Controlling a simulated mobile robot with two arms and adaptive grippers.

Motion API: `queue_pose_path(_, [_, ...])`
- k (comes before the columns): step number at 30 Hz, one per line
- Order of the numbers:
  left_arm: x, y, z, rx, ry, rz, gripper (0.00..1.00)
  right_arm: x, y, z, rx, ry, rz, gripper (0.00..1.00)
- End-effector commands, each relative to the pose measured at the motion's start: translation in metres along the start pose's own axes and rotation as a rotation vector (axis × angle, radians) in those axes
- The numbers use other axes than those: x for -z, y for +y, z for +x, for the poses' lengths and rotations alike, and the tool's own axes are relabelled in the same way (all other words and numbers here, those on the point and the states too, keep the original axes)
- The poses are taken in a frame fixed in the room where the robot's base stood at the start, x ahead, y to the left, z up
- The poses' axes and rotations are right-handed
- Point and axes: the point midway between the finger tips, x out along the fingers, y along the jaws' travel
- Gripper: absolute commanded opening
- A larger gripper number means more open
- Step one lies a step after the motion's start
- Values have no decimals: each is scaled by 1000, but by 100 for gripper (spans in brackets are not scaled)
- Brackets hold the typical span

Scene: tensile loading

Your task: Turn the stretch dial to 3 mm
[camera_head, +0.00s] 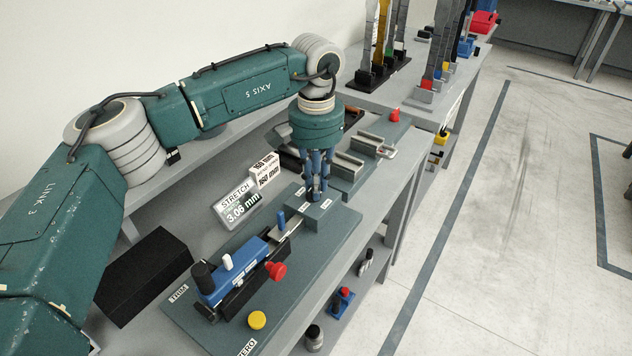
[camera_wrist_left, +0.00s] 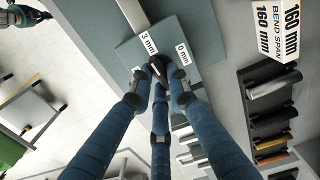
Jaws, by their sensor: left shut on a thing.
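My left gripper (camera_head: 316,190) reaches down from above with its blue fingers shut at the grey block (camera_head: 320,217) on the bench fixture. In the left wrist view its fingertips (camera_wrist_left: 163,75) meet over the stretch dial, which they mostly hide. The "3 mm" label (camera_wrist_left: 149,43) and the "0 mm" label (camera_wrist_left: 182,53) lie on either side of the fingertips there. The stretch readout (camera_head: 238,204) shows 3.06 mm. My right gripper is not in view.
A blue clamp unit (camera_head: 232,270) with a black knob, a white post and a red knob (camera_head: 276,270) stands in front on the fixture plate. A yellow button (camera_head: 257,320) is near the plate's front. A black block (camera_head: 145,275) lies to the left. Tall stands fill the far bench.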

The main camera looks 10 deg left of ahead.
Motion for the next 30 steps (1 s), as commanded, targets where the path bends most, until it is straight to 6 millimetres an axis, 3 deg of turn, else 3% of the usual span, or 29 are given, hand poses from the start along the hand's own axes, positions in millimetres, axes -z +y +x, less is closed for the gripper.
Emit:
queue_pose_path(20, [3, -1, -4, 1, 12, 67, 0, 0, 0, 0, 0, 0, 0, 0])
queue_pose_path(21, [3, -1, -4, 1, 12, 67, 18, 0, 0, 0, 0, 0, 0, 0])
queue_pose_path(24, [2, -1, -4, 2, 10, 67, 35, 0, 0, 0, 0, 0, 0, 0])
queue_pose_path(30, [1, 0, -2, 1, 5, 68, 35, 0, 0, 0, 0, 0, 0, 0])
